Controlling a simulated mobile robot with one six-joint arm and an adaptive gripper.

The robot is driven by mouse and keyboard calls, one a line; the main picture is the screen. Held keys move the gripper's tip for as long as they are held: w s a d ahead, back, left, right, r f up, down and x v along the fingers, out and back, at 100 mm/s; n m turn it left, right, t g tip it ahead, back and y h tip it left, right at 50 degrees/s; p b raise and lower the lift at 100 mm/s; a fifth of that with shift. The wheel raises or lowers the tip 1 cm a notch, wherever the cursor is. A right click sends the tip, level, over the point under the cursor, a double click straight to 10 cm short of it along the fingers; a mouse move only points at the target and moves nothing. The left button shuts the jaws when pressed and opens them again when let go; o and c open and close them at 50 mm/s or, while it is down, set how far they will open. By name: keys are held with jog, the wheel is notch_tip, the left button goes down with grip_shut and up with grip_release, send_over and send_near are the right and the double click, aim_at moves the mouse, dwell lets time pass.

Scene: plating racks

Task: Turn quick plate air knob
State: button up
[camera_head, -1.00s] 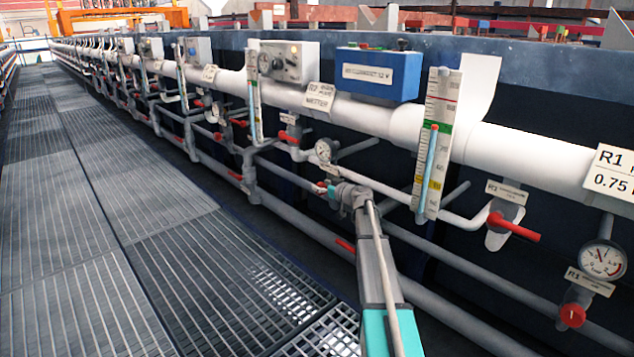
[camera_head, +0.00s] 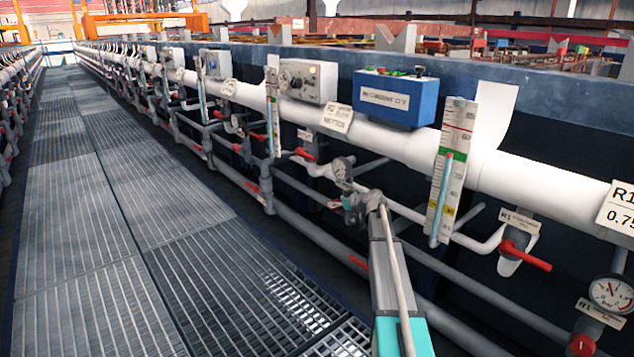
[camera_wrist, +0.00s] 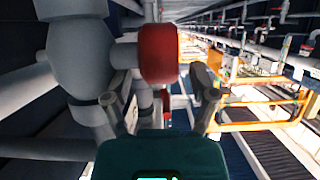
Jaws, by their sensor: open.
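A red round knob (camera_wrist: 158,53) on a grey pipe fitting (camera_wrist: 85,60) fills the upper middle of the wrist view. It lies between the fingers of my gripper (camera_wrist: 161,88), one finger on each side; the fingers look apart from it. In the head view my gripper (camera_head: 358,203) is at the pipes below a round gauge (camera_head: 342,168), and a small bit of red knob (camera_head: 334,204) shows at its left. My gripper largely hides the fitting there. I cannot read a label naming this knob.
A blue control box (camera_head: 396,97) sits above a thick white pipe (camera_head: 540,165). A flow-tube scale (camera_head: 452,172) and a red lever (camera_head: 526,256) are right of my gripper. Another red knob (camera_head: 583,345) is at lower right. The grated walkway (camera_head: 150,240) on the left is clear.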

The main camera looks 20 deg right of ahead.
jog(key=p+v, duration=0.5)
jog(key=v, duration=0.8)
jog(key=s+a+r+g+p, duration=0.3)
jog(key=s+a+r+p, duration=0.1)
jog(key=a+r+p, duration=0.3)
jog(key=s+a+r+g+p, duration=0.3)
jog(key=s+a+r+p, duration=0.2)
jog(key=a+p, duration=0.7)
jog(key=shift+a+r+y+p, duration=0.3)
jog(key=shift+r+p, duration=0.4)
jog(key=shift+r, duration=0.25)
jog(key=shift+s+m, duration=0.1)
jog(key=shift+m, duration=0.2)
jog(key=shift+f, duration=0.1)
jog(key=w+d+f+t+b, duration=0.3)
jog(key=w+d+f+b, duration=0.1)
jog(key=d+f+b, duration=0.3)
jog(key=w+d+f+t+b, duration=0.3)
jog(key=w+d+f+b, duration=0.2)
jog(key=d+b, duration=0.7)
jog(key=shift+d+f+b, duration=0.35)
jog(key=shift+f+b, duration=0.55)
